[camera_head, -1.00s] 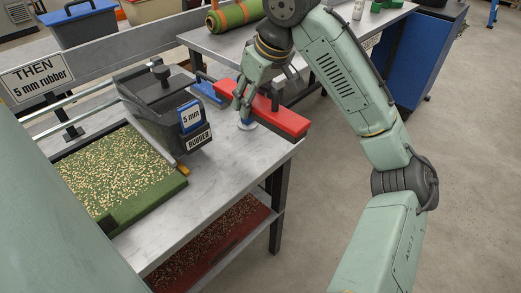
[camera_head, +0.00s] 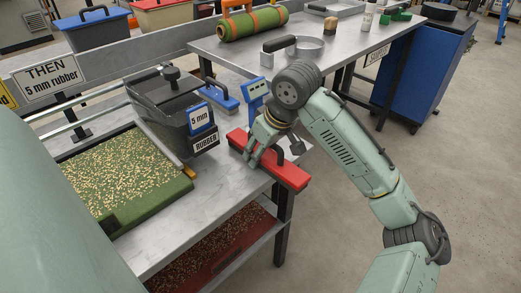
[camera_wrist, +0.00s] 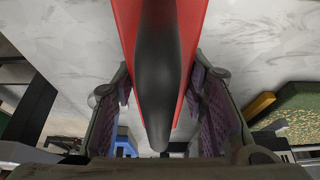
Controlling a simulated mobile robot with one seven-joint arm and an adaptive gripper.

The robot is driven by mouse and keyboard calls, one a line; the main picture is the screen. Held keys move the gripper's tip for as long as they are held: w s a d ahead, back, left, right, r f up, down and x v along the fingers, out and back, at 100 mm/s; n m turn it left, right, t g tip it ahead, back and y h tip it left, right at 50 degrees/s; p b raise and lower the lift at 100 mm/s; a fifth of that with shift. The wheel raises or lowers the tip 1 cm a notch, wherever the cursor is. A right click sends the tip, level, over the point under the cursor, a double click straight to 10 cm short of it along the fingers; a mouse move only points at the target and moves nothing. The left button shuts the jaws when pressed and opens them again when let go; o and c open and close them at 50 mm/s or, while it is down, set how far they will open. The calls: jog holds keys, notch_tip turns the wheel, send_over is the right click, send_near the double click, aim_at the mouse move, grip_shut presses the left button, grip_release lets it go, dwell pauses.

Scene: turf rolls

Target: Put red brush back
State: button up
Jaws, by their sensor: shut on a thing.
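The red brush (camera_head: 290,173) is a long red block with a black handle, at the near right corner of the near table. My gripper (camera_head: 256,156) reaches down over it and is shut on its handle. In the wrist view the red brush (camera_wrist: 192,35) runs down between the fingers of my gripper (camera_wrist: 160,95), with the black handle in the middle. I cannot tell whether its underside touches the table. A blue stand (camera_head: 256,90) with a marked face is behind the gripper. A blue brush (camera_head: 219,98) with a black handle lies behind the hopper.
The grey rubber hopper (camera_head: 180,115) stands left of the brush, by a green turf tray (camera_head: 120,185) with pale granules. A grey bench (camera_head: 235,55) behind holds a turf roll (camera_head: 252,24) and tools. Bare tabletop (camera_head: 215,185) lies in front of the hopper.

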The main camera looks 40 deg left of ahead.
aim_at(275, 145)
jog(key=o, duration=1.3)
jog(key=v, duration=1.2)
jog(key=shift+r, duration=0.15)
